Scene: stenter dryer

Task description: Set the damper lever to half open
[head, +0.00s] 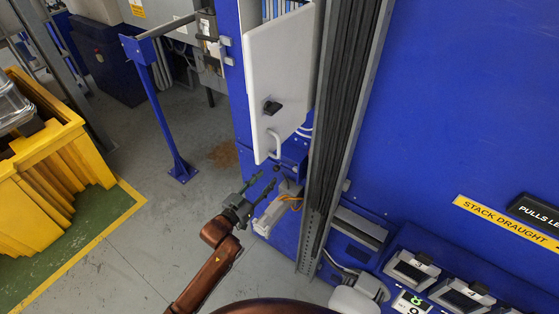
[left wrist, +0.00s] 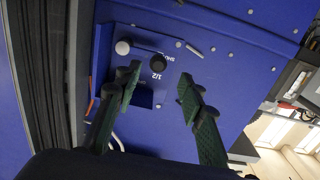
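My left gripper (head: 262,184) is open in front of the blue machine, below the white door. In the left wrist view its two green-padded fingers (left wrist: 159,76) stand wide apart with nothing between them. Beyond the fingertips is a blue plate with white markings; "1/2" (left wrist: 156,76) is readable and a word beside it is partly hidden. A black round knob (left wrist: 158,62), which looks like the damper lever's end, stands by these markings, apart from the fingers. A pale round knob (left wrist: 123,47) sits to its left. The lever's shaft is hard to make out. My right gripper is out of view.
A white cabinet door (head: 280,80) hangs open just above the gripper. A dark cable-filled upright (head: 345,130) stands to the right. A blue post (head: 160,110) and yellow crate (head: 45,170) are at left. The floor between is clear.

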